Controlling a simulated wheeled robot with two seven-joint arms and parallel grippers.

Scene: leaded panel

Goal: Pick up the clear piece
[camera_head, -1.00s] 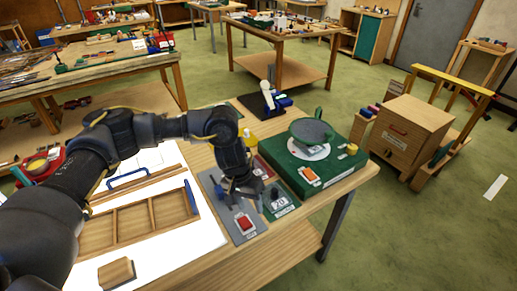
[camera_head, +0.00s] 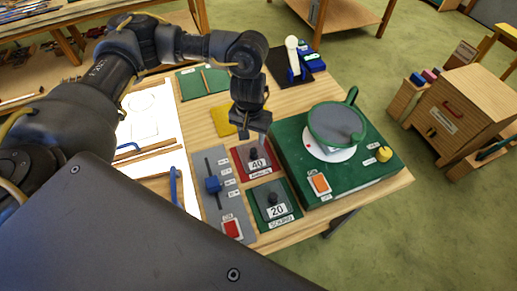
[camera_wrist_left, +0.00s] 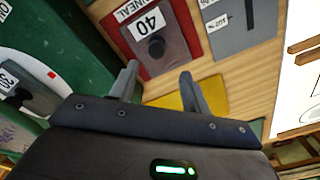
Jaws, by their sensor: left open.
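I cannot make out a clear piece in either view. My left gripper (camera_head: 250,130) points down in the head view, over the area of the yellow piece (camera_head: 225,121) and the red block marked 40 (camera_head: 262,164). In the left wrist view its two fingers (camera_wrist_left: 160,88) are apart, with nothing visible between them. The yellow piece (camera_wrist_left: 172,101) lies partly behind the fingers there, and the red block (camera_wrist_left: 143,30) lies beyond them.
A green machine with a round grey plate (camera_head: 337,124) stands right of the gripper. A grey slider panel (camera_head: 213,181) and green block marked 20 (camera_head: 275,205) are nearer. A white sheet (camera_head: 147,116) lies left, and a green mat (camera_head: 190,86) lies behind.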

